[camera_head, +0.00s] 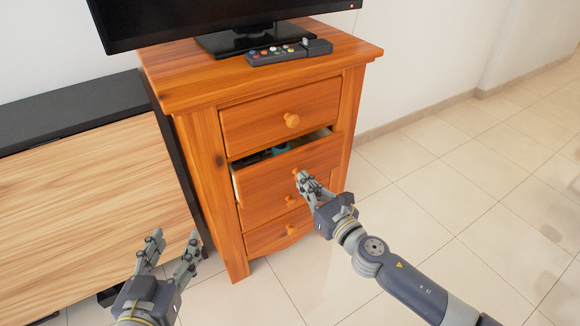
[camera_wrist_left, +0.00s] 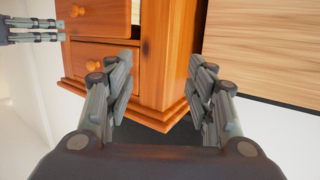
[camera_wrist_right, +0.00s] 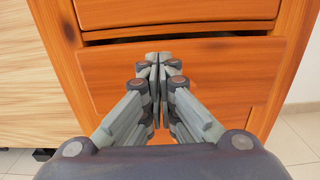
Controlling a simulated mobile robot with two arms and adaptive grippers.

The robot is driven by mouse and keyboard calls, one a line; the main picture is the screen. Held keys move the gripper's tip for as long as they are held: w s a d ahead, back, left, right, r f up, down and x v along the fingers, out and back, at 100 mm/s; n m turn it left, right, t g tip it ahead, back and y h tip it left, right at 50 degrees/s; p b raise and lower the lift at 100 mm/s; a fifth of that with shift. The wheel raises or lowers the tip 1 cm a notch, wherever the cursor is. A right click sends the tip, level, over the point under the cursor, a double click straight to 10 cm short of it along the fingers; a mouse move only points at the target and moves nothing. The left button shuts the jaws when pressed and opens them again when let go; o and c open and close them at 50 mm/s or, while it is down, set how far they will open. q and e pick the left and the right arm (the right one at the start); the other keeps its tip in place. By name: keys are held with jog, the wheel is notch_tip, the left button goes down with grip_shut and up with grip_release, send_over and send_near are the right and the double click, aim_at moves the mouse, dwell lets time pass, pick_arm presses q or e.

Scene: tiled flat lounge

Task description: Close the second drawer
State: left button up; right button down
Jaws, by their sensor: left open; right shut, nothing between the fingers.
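The wooden cabinet (camera_head: 208,165) has a stack of drawers with round knobs. The second drawer (camera_head: 262,187) from the top is partly pulled out, with dark and teal items showing inside. Its front also fills the middle of the right wrist view (camera_wrist_right: 235,75). My right gripper (camera_head: 299,174) is shut and empty, its fingertips at the drawer front by the knob. In the right wrist view (camera_wrist_right: 157,58) the fingertips overlap the front; contact is not certain. My left gripper (camera_head: 172,240) is open and empty, low in front of the cabinet's left side.
A television (camera_head: 225,12) and a dark controller box with coloured buttons (camera_head: 288,52) stand on the cabinet top. The top drawer (camera_head: 265,115) is shut. A low black-framed unit with a wood panel (camera_head: 80,200) stands at left. Tiled floor (camera_head: 480,170) is clear at right.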

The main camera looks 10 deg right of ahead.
aim_at(285, 161)
jog(key=x, duration=0.6)
jog(key=shift+w+b, duration=0.15)
jog(key=shift+b, duration=0.25)
pick_arm(q)
jog(key=shift+w+d+r+t+h, duration=0.15)
jog(key=shift+r+t, duration=0.3)
jog(key=shift+r, duration=0.35)
jog(key=shift+w+d+r+t+h, duration=0.15)
jog(key=shift+r+t, duration=0.25)
jog(key=shift+r, duration=0.4)
jog(key=shift+w+d+r+t+h, duration=0.15)
jog(key=shift+r+t, duration=0.3)
jog(key=shift+r, duration=0.35)
pick_arm(e)
jog(key=shift+w+a, duration=0.2)
jog(key=shift+w, duration=0.25)
pick_arm(q)
jog(key=shift+s, duration=0.1)
pick_arm(e)
jog(key=shift+x, duration=0.85)
jog(key=shift+w+a, duration=0.2)
jog(key=shift+w, duration=0.25)
jog(key=shift+s+d+f, duration=0.1)
